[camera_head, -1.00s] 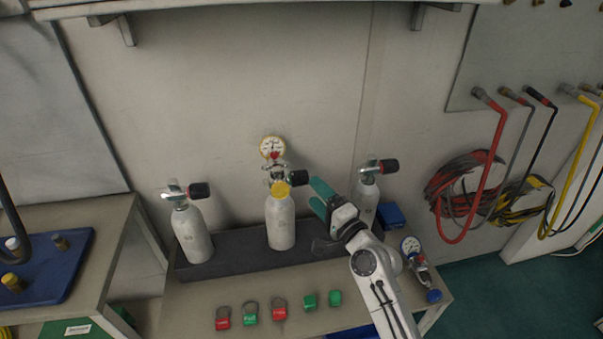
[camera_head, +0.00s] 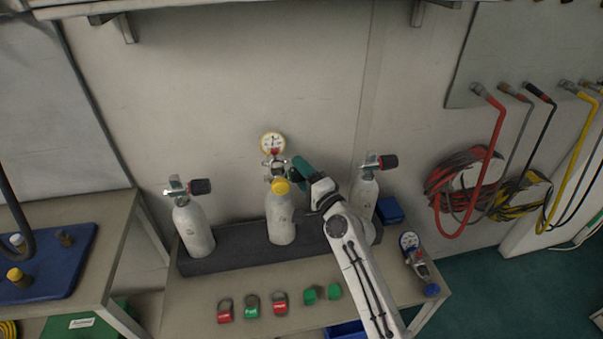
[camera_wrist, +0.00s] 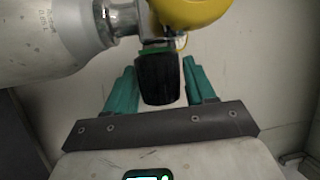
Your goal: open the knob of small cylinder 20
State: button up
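The middle small cylinder (camera_head: 280,222) is light grey and upright, with a yellow cap (camera_head: 281,187) and a gauge (camera_head: 272,143) above it. I cannot read its number for certain. My gripper (camera_head: 299,168) is at the right of its valve, and its teal fingers hide the black knob in the head view. In the wrist view the black knob (camera_wrist: 158,80) lies between the two open fingers, with narrow gaps beside it; no firm grip shows. The cylinder body (camera_wrist: 55,40) and yellow cap (camera_wrist: 188,12) fill the top there.
Another small cylinder (camera_head: 194,230) stands at left and one (camera_head: 363,198) at right, partly behind my arm. The dark rack (camera_head: 232,253) holds them. Several red and green tags (camera_head: 251,308) lie in front.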

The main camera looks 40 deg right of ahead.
jog(key=c, duration=0.7)
jog(key=shift+o, duration=0.2)
jog(key=b, duration=0.3)
jog(key=shift+f+t+b, duration=0.3)
jog(key=shift+f+b, duration=0.05)
jog(key=shift+b, duration=1.1)
jog(key=shift+r+n+t+b, duration=0.25)
jog(key=shift+n+t+b, duration=0.05)
jog(key=shift+b, duration=0.05)
jog(key=shift+r, duration=0.1)
jog(key=o, duration=1)
jog(key=shift+c, duration=0.2)
